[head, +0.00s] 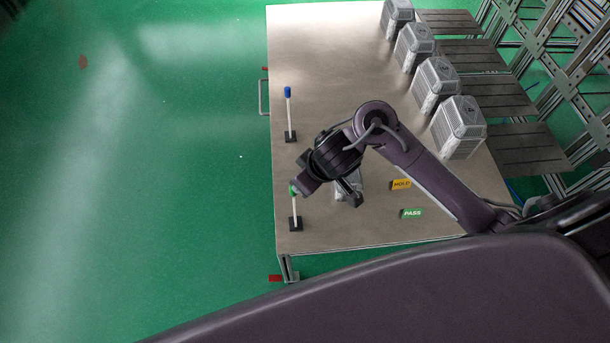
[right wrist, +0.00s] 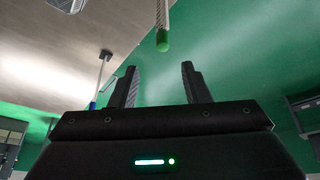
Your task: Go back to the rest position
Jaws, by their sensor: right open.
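My right gripper (head: 331,190) is over the near left part of the table (head: 330,60), close to the green-tipped post (head: 296,208). In the right wrist view my right gripper (right wrist: 162,75) has its two fingers spread apart with nothing between them. The green tip (right wrist: 163,42) shows beyond the fingers, apart from them. A shiny silvery foil piece (head: 349,188) lies on the table below the gripper, partly hidden by it. My left gripper is not in view.
A blue-tipped post (head: 288,108) stands farther back on the left edge. Yellow HOLD (head: 401,184) and green PASS (head: 412,213) signs lie right of the gripper. Several silvery lidded containers (head: 460,127) line the right edge. The table's middle and back left are clear.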

